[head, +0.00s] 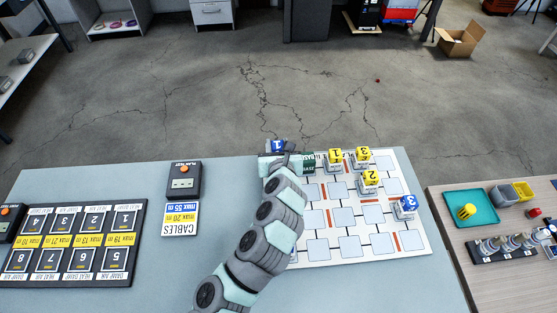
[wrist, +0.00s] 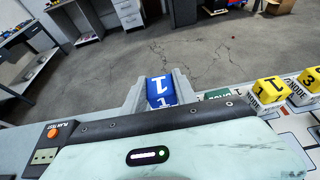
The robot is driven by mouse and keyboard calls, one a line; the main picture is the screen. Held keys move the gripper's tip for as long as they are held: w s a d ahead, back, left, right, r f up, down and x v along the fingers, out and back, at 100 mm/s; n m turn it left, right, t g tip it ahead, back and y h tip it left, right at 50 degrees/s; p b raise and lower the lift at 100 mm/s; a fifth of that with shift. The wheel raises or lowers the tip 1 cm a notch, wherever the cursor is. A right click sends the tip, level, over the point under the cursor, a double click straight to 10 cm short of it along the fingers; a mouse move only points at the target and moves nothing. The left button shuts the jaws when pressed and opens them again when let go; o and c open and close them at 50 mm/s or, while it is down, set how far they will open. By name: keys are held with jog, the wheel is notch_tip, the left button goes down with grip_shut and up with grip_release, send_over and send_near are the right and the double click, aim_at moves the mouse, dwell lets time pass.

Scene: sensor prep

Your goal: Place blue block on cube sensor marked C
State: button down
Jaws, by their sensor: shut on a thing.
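My gripper (wrist: 159,92) is shut on a blue block (wrist: 160,86) marked 1, held between its two grey fingers in the wrist view. In the head view the blue block (head: 278,145) shows at the far end of my arm, near the back left corner of the white board (head: 420,238). I cannot tell how high it is above the board. A white cube with a blue top (head: 406,204) marked 3 stands at the board's right. Yellow-topped cubes marked 1 (head: 335,157), 3 (head: 362,154) and 2 (head: 370,178) stand further back. No letter C is readable.
A dark green block (head: 308,161) lies on the board right beside my gripper. A dark box with an orange button (head: 184,180) and a cables label (head: 180,219) are to the left. A black numbered panel (head: 140,245) lies further left. Bare table lies between.

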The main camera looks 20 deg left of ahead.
notch_tip(320, 180, down, 6)
jog(key=shift+d+r+b, duration=0.1)
jog(key=shift+r+b, duration=0.05)
jog(key=shift+b, duration=0.55)
jog(key=shift+w+r, duration=0.1)
jog(key=c, duration=1)
grip_release()
jog(key=shift+f, duration=0.2)
jog(key=shift+o, duration=0.2)
